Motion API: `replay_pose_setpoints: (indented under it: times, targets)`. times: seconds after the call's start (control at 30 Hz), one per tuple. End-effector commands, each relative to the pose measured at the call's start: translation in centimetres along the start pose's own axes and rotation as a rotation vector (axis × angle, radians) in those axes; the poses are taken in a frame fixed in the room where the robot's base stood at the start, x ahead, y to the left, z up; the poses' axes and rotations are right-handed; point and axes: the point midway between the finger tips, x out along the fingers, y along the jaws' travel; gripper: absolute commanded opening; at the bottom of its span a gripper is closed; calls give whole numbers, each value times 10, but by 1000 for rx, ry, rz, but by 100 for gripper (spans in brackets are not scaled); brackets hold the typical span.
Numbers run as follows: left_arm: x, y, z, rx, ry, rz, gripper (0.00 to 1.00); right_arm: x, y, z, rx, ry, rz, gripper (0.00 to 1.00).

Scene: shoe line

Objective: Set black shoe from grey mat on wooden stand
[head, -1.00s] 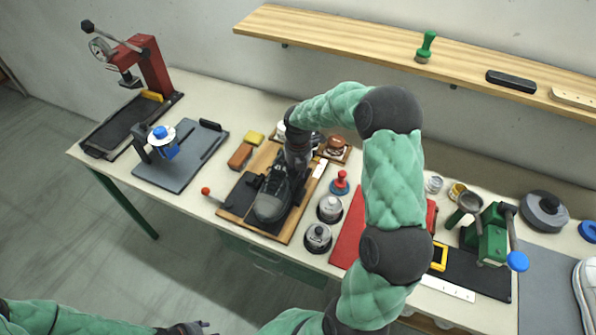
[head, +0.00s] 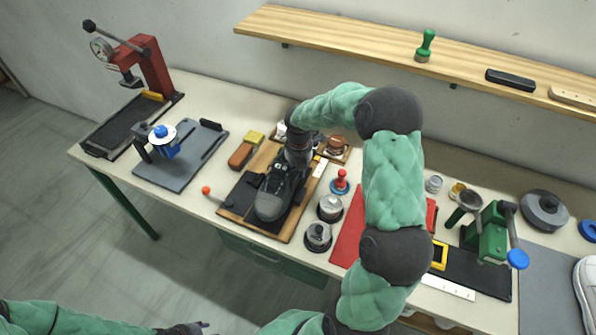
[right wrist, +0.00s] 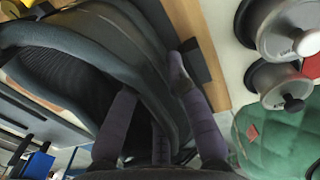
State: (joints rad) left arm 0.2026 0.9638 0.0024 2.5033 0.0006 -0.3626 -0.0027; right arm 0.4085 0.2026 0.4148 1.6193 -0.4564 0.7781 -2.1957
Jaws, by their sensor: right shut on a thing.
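The black shoe (head: 274,198) has a grey sole and laces, and its toe points to the front of the table. It is over the wooden stand (head: 288,236), a board with a dark pad; I cannot tell whether its sole touches. My right gripper (head: 292,166) is shut on the shoe's collar at the heel end. In the right wrist view, the fingers (right wrist: 150,95) straddle the shoe's collar wall (right wrist: 130,45). The grey mat (head: 540,285) is at the right. My left gripper (head: 188,328) is at the bottom edge, mostly cut off.
A brown block (head: 240,156) lies behind. A white shoe (head: 588,290) is at the right edge.

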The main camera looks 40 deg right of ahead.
Motion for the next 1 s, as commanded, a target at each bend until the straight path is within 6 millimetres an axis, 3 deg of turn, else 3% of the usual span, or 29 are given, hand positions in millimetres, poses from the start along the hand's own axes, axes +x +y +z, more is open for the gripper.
replay_pose_setpoints:
  times: [0.03,0.17,0.2,0.3,0.77,1.0]
  targets:
    - [3,-1,0,0,0,0,40,25,-7,-14,-16,33,-27,0]
    - [3,-1,0,0,0,0,40,26,-8,-14,-17,33,-29,0]
    - [3,-1,0,0,0,0,40,26,-7,-15,-17,35,-29,23]
    - [3,-1,0,0,0,0,40,25,-7,-14,-16,34,-28,45]
    - [2,0,0,0,0,0,40,19,-4,-12,-14,29,-22,45]
    - [1,0,0,0,0,0,40,-9,-2,-10,-15,24,-19,45]
